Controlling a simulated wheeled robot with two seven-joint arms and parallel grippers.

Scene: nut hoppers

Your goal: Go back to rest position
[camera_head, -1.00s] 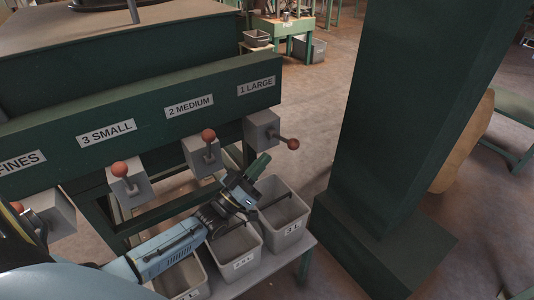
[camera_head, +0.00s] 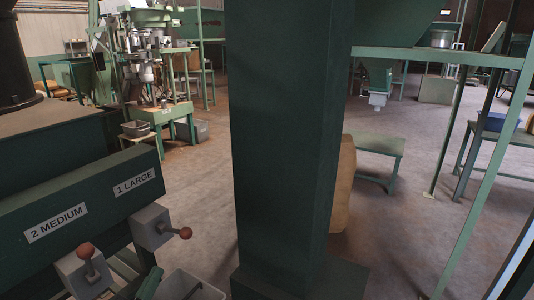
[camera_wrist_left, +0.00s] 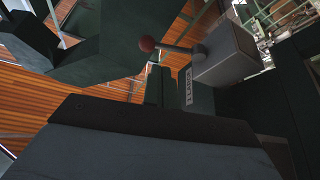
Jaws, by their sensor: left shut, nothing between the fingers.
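In the head view my left gripper (camera_head: 148,284) shows only as its green fingertips at the bottom edge, beside the grey bin (camera_head: 190,287). In the left wrist view its fingers (camera_wrist_left: 160,87) are shut together with nothing between them. The 1 LARGE lever (camera_head: 180,233) with a red ball sticks out of its grey box (camera_head: 150,227), above and right of the fingertips. The lever also shows in the left wrist view (camera_wrist_left: 172,47), apart from the fingers. The 2 MEDIUM lever (camera_head: 87,256) stands further left. My right gripper is not in view.
A thick dark green column (camera_head: 285,130) stands in the middle of the head view, right of the bin. The hopper panel (camera_head: 85,205) fills the lower left.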

